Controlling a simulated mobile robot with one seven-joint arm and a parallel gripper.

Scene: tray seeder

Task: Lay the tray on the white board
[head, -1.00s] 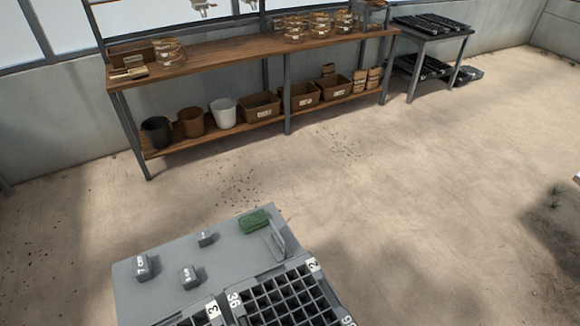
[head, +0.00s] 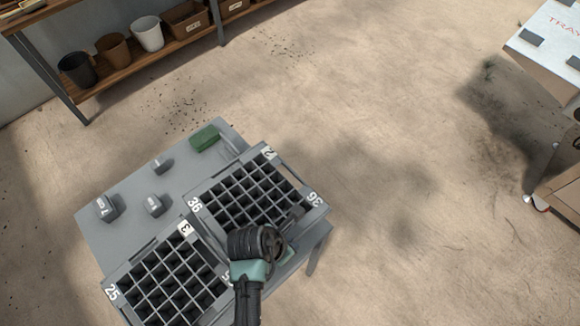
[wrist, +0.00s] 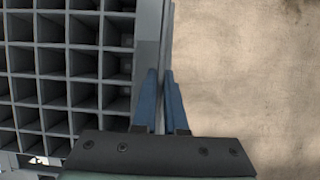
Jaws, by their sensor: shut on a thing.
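A grey tray with square cells (head: 204,194), marked 2 and 36, is on the right part of the grey table. Its cells also show in the wrist view (wrist: 85,52). My gripper (wrist: 160,75) is shut on the tray's side wall, with bare floor to the right of it. In the head view my wrist covers the tray's near corner and hides the fingers. I cannot tell whether the tray is lifted. The white board (head: 551,38), with red lettering beginning TRAY and dark blocks on it, is at the far upper right, cut by the frame edge.
A second celled tray (head: 120,292), marked 3 and 25, lies close by at the lower left. The grey table (head: 120,230) also holds small grey blocks (head: 107,208) and a green block (head: 204,138). Open floor (head: 400,180) separates the table from the board. Shelving stands upper left.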

